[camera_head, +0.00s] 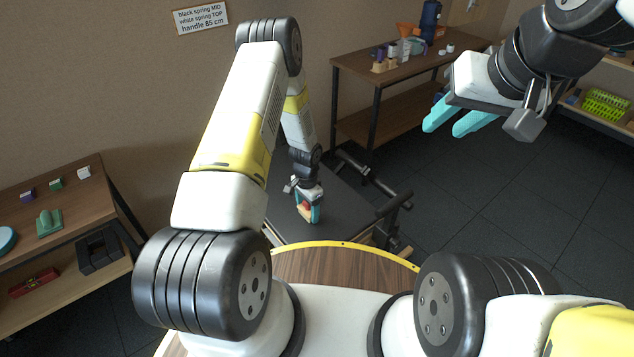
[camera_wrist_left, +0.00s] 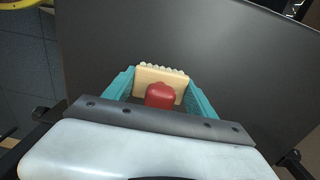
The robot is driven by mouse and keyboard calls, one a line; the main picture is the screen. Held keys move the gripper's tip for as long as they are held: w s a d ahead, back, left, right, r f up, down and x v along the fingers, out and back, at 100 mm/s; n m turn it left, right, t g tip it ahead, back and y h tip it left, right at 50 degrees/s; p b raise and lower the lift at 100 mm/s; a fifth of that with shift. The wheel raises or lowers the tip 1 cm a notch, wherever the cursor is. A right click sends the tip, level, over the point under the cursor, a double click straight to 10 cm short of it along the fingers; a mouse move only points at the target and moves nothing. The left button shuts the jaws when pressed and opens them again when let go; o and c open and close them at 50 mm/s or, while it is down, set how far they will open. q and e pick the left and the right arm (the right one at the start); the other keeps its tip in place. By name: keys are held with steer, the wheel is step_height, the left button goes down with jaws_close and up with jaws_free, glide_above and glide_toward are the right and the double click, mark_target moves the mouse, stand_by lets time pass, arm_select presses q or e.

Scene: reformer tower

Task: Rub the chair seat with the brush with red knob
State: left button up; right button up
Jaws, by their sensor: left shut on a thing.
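The brush with red knob (camera_wrist_left: 160,95) has a pale wooden body with a scalloped far edge. My left gripper (camera_wrist_left: 160,98) is shut on it, with teal fingers on both sides. In the head view my left gripper (camera_head: 307,211) and the brush (camera_head: 305,207) are low over the dark chair seat (camera_head: 340,207). The brush is at or very near the seat surface; I cannot tell whether it touches. The seat (camera_wrist_left: 240,60) also fills most of the left wrist view. My right gripper (camera_head: 452,120) is raised at the upper right, its teal fingers apart and empty.
A wooden table (camera_head: 350,62) with bottles and small items stands at the back. A left shelf (camera_head: 85,207) holds small blocks and a red box (camera_head: 34,283). Dark bars (camera_head: 375,178) flank the seat on the right. Floor at right is clear.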

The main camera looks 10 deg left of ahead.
arm_select(q)
steer(key=shift+w+d+f, duration=0.1)
steer(key=shift+w+d, duration=0.4)
steer(key=shift+d, duration=0.05)
steer(key=shift+w+d, duration=0.75)
steer(key=shift+s+a+f, duration=0.1)
steer(key=shift+s+a, duration=0.7)
steer(key=shift+a, duration=0.05)
steer(key=shift+s+a, duration=0.55)
steer(key=shift+s, duration=0.05)
steer(key=shift+w+d, duration=1.35)
steer(key=shift+d, duration=0.05)
steer(key=shift+a+r, duration=0.2)
steer(key=shift+r, duration=3)
